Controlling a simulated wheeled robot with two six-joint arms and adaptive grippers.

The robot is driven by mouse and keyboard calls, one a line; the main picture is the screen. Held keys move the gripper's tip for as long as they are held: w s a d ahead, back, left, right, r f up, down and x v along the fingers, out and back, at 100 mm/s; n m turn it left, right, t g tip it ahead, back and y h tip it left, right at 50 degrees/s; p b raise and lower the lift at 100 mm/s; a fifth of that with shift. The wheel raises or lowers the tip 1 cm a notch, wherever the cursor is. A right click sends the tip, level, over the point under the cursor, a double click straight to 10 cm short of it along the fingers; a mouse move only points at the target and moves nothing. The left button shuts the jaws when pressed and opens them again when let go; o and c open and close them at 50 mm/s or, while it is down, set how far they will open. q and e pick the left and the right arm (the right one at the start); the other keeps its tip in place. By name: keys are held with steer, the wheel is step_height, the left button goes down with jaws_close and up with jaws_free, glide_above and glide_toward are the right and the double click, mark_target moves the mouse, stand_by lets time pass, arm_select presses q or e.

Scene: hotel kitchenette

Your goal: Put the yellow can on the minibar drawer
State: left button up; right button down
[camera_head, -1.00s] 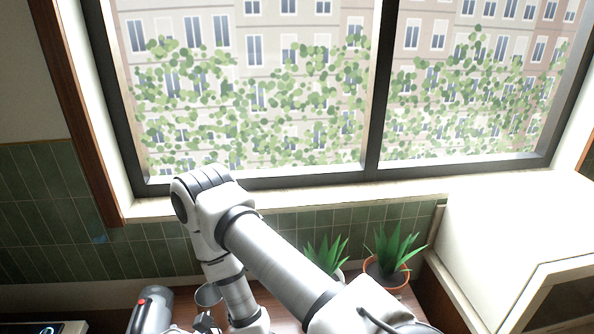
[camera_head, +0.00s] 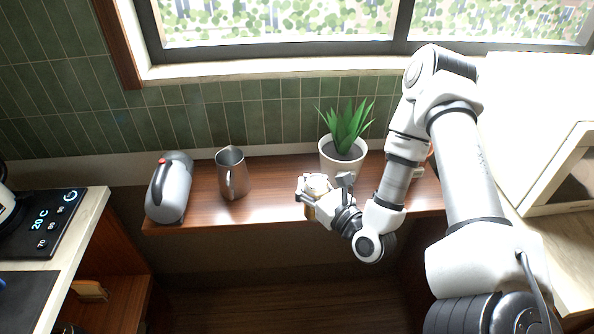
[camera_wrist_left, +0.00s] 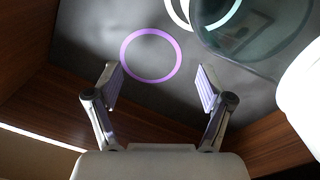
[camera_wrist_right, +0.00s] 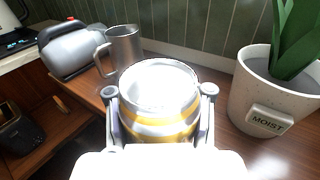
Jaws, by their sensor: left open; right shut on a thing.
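My right gripper (camera_head: 318,190) is shut on the yellow can, in front of the white plant pot in the head view. In the right wrist view the yellow can (camera_wrist_right: 160,112) has a pale top and yellow and silver bands, and sits upright between the fingers of my right gripper (camera_wrist_right: 159,92). Its base is hidden. My left gripper (camera_wrist_left: 157,72) is open and empty in the left wrist view, above a dark surface (camera_wrist_left: 90,62) with a purple ring, framed by wood. I cannot tell whether that surface is the minibar drawer.
On the wooden shelf (camera_head: 270,180) stand a metal mug (camera_head: 232,175), a grey kettle-like vessel (camera_head: 170,188) and a potted plant (camera_head: 343,155). A control panel (camera_head: 45,222) lies at left. A clear glass-like object (camera_wrist_left: 250,35) is near my left gripper.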

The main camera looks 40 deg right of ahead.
arm_select(q)
steer(key=shift+w+r+p, duration=0.1)
steer(key=shift+r+p, duration=0.3)
steer(key=shift+r, duration=0.35)
steer(key=shift+f+b, duration=0.75)
steer(key=shift+f, duration=0.05)
arm_select(e)
steer(key=w+d+f, duration=0.1)
steer(key=w, duration=0.3)
steer(key=w+d+f, duration=0.2)
steer(key=w, duration=0.2)
steer(key=w+d+f, duration=0.1)
steer(key=w, duration=0.3)
steer(key=shift+w+d+f, duration=0.1)
steer(key=shift+d+f, duration=0.1)
steer(key=shift+d, duration=0.05)
steer(key=shift+f, duration=0.3)
arm_select(q)
steer(key=shift+w, duration=0.1)
arm_select(e)
steer(key=shift+w+d, duration=0.1)
arm_select(q)
steer(key=shift+f, duration=0.2)
arm_select(e)
steer(key=shift+c, duration=2.3)
jaws_free()
arm_select(q)
steer(key=shift+r, duration=0.1)
